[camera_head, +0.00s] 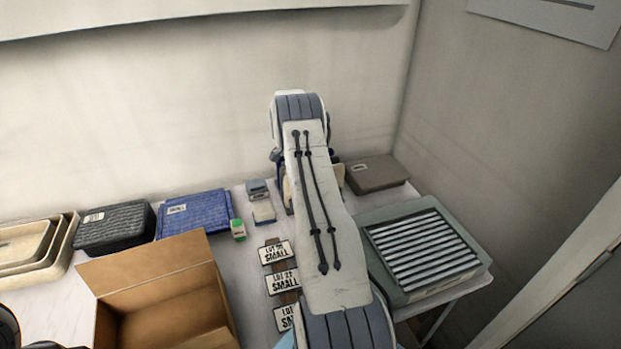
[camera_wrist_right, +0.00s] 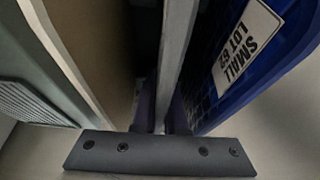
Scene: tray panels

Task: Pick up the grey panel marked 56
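In the right wrist view a thin grey panel edge (camera_wrist_right: 174,60) stands upright in the middle; no mark on it shows, so I cannot tell whether it is 56. In the head view my right arm hides this gripper and most of the panels; a blue bit (camera_head: 277,157) peeks out.
A grey slatted tray (camera_head: 375,242) stands at the right. A taupe box (camera_head: 377,174) is behind it. Left are an open cardboard box (camera_head: 160,258), a blue basket (camera_head: 195,213), a black basket (camera_head: 115,228) and beige trays (camera_head: 62,255). Several "SMALL" labels (camera_head: 281,281) lie near the arm.

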